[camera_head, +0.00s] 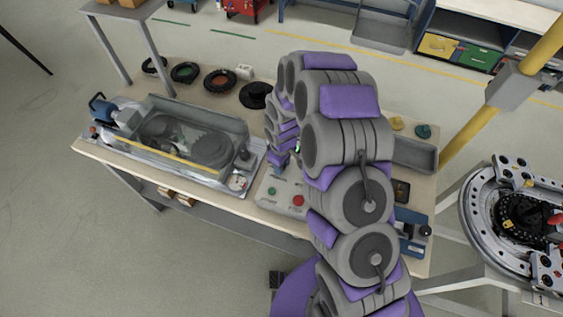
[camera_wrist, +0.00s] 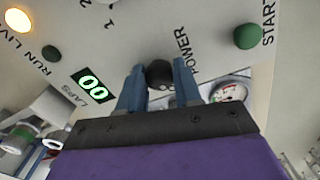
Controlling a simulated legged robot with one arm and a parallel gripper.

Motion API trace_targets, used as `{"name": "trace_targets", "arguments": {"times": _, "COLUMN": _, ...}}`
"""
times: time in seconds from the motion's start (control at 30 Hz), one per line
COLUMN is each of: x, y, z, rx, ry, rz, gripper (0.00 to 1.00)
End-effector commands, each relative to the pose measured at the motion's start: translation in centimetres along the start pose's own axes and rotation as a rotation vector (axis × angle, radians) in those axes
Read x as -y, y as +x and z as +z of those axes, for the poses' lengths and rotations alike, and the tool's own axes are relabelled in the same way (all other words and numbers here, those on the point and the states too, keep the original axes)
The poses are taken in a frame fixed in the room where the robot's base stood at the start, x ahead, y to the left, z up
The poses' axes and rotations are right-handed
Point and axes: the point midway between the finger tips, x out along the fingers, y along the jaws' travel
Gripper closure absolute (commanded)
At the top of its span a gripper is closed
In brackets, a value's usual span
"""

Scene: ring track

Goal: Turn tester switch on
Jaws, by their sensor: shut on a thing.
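The tester's control panel (camera_wrist: 215,45) fills the upper part of the wrist view. The black round POWER switch knob (camera_wrist: 159,70) sits in its middle. My gripper (camera_wrist: 158,82) has one blue finger on each side of the knob and is shut on it. In the wrist view a green LAPS display (camera_wrist: 92,87) is lit and reads 00, and a RUN LIVE lamp (camera_wrist: 18,20) glows yellow. In the head view the grey control box (camera_head: 283,193) stands at the bench's front, and my arm hides the knob.
A green START button (camera_wrist: 247,36) and a pressure gauge (camera_wrist: 229,91) lie near my fingers. On the bench (camera_head: 230,204), a clear-covered tester (camera_head: 185,143) stands left of my arm. Black rings (camera_head: 220,80) lie behind. A round metal fixture (camera_head: 525,215) stands at right.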

Motion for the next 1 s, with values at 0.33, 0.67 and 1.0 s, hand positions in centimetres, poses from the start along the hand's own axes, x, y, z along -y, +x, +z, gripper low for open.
{"name": "trace_targets", "arguments": {"times": 0.33, "x": 0.14, "y": 0.2, "z": 0.26, "rx": 0.006, "ry": -0.104, "rz": -0.005, "gripper": 0.97}}
{"name": "trace_targets", "arguments": {"times": 0.67, "x": 0.09, "y": 0.24, "z": 0.28, "rx": 0.006, "ry": -0.116, "rz": -0.005, "gripper": 0.97}}
{"name": "trace_targets", "arguments": {"times": 1.0, "x": 0.02, "y": 0.16, "z": 0.22, "rx": 0.003, "ry": -0.114, "rz": -0.003, "gripper": 0.47}}
